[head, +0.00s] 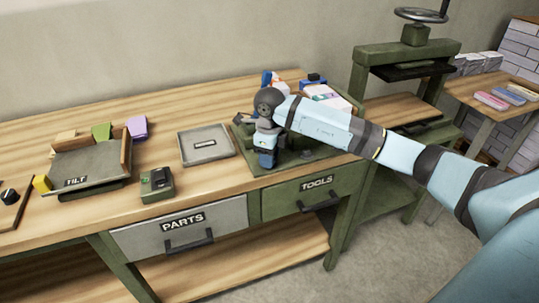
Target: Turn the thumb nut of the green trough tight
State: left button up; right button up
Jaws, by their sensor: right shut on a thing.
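The green trough (243,131) is on the workbench above the tools drawer, mostly hidden behind my right wrist and forearm. My right gripper (266,163) reaches down at its front side and is shut. The thumb nut is hidden by the gripper, at the place where the fingers close. I cannot see how far the nut is turned. My left gripper is not in view.
A grey tray (206,157) lies left of the trough. A small green box (157,184) and a tilted board marked TILT (92,164) stand further left. Papers and small blocks (326,96) lie behind my forearm. A press (408,56) stands at the right.

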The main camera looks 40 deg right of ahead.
jog(key=shift+m, duration=0.3)
jog(key=m, duration=0.2)
jog(key=shift+r+m+p, duration=0.15)
jog(key=shift+m+p, duration=0.25)
jog(key=m, duration=0.2)
jog(key=shift+m+p, duration=0.3)
jog(key=shift+m, duration=1)
jog(key=m+p, duration=0.2)
jog(key=m, duration=0.3)
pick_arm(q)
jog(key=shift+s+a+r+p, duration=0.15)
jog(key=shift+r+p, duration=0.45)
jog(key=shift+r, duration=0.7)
pick_arm(e)
jog(key=shift+w+m, duration=0.1)
jog(key=shift+m, duration=2.1)
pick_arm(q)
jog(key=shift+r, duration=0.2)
pick_arm(e)
jog(key=shift+m, duration=0.3)
jog(key=o, duration=0.9)
